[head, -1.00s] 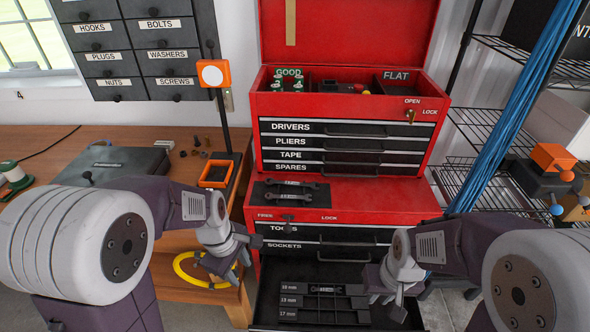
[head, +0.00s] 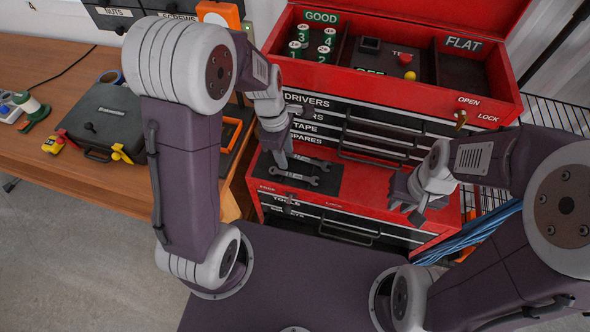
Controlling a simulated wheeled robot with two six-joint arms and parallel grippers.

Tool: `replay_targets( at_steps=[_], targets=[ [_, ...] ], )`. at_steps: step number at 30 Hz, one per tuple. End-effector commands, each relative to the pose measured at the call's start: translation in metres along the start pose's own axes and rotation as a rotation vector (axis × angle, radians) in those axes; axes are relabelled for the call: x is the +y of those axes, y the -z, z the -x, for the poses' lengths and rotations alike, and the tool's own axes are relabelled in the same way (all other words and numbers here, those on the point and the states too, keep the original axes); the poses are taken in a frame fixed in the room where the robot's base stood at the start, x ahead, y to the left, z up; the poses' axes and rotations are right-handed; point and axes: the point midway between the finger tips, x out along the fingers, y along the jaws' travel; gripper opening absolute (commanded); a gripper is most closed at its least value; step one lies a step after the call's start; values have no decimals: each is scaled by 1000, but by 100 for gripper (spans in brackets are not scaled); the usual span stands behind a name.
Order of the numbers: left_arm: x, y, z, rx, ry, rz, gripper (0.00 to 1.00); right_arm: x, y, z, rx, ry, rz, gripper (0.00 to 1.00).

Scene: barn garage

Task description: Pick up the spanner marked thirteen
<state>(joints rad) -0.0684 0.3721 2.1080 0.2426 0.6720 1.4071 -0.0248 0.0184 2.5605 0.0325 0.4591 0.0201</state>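Two grey open-ended spanners lie on a black mat (head: 335,183) on top of the lower red tool chest in the head view. The far spanner (head: 312,162) and the near spanner (head: 300,178) lie roughly parallel. Their size marks are too small to read, so I cannot tell which is thirteen. My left gripper (head: 281,165) points down at the left end of the mat, by the spanners' left ends. Its fingers look close together; I cannot tell whether it touches or grips one. My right gripper (head: 406,212) is open and empty, right of the mat.
The wooden bench (head: 70,160) at left holds a black case (head: 108,120). The bottom of the lower chest is hidden by my body.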

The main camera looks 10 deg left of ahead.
Motion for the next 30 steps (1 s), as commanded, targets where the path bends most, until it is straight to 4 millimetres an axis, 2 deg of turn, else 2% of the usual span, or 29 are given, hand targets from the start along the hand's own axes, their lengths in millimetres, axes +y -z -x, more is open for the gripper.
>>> replay_targets(
  at_steps=[6, 14, 21, 29, 30],
  targets=[
    [-2, 0, -31, 0, 5, 0, 40, 0, 0, -2, 0, 0, 0, 18],
    [-2, -2, -48, 0, 3, 0, 40, 0, 0, -1, 0, 0, 0, 18],
    [-4, -6, -88, 0, 3, 1, 40, 0, 0, -5, 0, 0, 0, 18],
    [-3, -6, -91, 1, -1, -1, 40, 0, 0, -5, 0, 0, 0, 18],
    [-3, -6, -91, 1, -1, -1, 32, 0, 0, -5, 0, 0, 0, 18]
  ],
)
